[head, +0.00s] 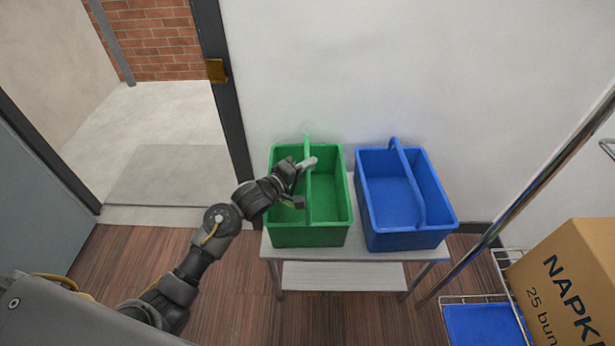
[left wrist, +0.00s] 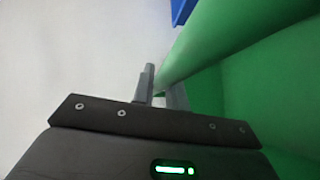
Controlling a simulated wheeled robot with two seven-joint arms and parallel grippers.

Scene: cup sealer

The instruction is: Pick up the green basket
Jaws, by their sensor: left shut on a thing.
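The green basket (head: 310,234) stands upright on the left part of a small metal table, with its handle (head: 308,150) arching over the middle. My left gripper (head: 308,165) reaches over the basket's left side and is shut on the handle. In the left wrist view the finger tips (left wrist: 160,85) meet the green handle (left wrist: 185,60), and the basket's green wall (left wrist: 270,75) fills the right. The basket's inside looks empty where it shows; my gripper hides part of it. My right gripper is in neither view.
A blue basket (head: 408,240) stands just right of the green one on the same table (head: 357,253). A white wall is close behind. A wire rack (head: 475,298) and a cardboard napkin box (head: 570,285) stand at the right. A doorway opens at the left.

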